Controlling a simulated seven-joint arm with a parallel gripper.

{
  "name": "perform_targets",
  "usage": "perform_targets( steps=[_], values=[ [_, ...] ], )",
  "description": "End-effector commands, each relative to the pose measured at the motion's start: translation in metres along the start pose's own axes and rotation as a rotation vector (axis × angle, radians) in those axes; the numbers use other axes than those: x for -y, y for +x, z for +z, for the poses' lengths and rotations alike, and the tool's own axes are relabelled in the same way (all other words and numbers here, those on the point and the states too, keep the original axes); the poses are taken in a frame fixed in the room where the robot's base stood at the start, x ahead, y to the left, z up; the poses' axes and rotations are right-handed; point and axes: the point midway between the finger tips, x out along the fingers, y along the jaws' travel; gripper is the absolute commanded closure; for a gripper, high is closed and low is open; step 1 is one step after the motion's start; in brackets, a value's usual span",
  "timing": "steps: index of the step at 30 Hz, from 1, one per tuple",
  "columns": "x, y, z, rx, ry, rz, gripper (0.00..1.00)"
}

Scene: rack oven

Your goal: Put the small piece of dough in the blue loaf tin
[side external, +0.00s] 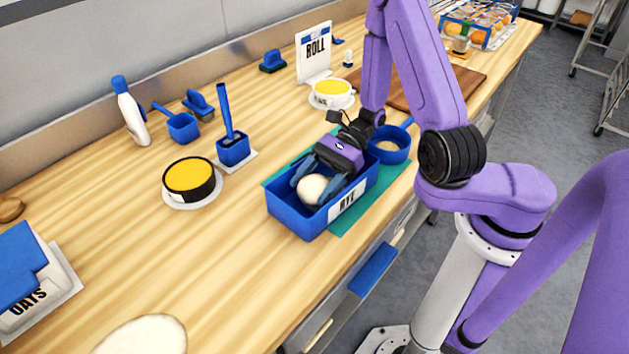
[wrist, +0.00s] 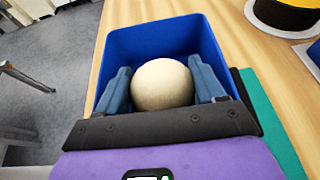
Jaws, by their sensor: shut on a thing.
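The small piece of dough (side external: 312,189) is a pale round ball. My gripper (side external: 318,187) is shut on it, with one blue finger on each side. In the wrist view the dough (wrist: 162,84) sits between the two fingertips (wrist: 163,87). The blue loaf tin (side external: 296,219) carries a label reading RYE and stands on a green mat. My gripper and the dough are at the tin's opening, within its walls as seen from the side. The tin (wrist: 150,43) also surrounds the dough in the wrist view. I cannot tell whether the dough touches the tin's floor.
The green mat (side external: 345,222) lies under the tin near the table's front edge. A blue measuring cup (side external: 390,146) stands right behind the tin. A black-rimmed yellow tub (side external: 190,178) and a blue brush holder (side external: 233,150) stand to the left.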

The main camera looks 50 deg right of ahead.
Motion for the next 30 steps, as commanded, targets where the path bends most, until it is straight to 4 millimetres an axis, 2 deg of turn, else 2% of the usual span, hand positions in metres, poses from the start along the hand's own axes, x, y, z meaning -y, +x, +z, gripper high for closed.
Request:
perform_targets(
  steps=[5, 6, 7, 17, 23, 30],
  values=[
    [0.000, 0.001, -0.003, 0.001, 0.000, 0.000, 0.67],
    [0.000, 0.001, -0.003, 0.000, 0.000, 0.000, 0.28],
    [0.000, 0.001, -0.003, 0.000, 0.000, 0.000, 0.21],
    [0.000, 0.001, -0.002, 0.000, 0.000, -0.001, 0.21],
    [0.001, -0.004, 0.009, -0.002, -0.003, -0.003, 0.21],
    [0.002, -0.051, 0.008, -0.001, -0.002, -0.006, 0.21]
  ],
)
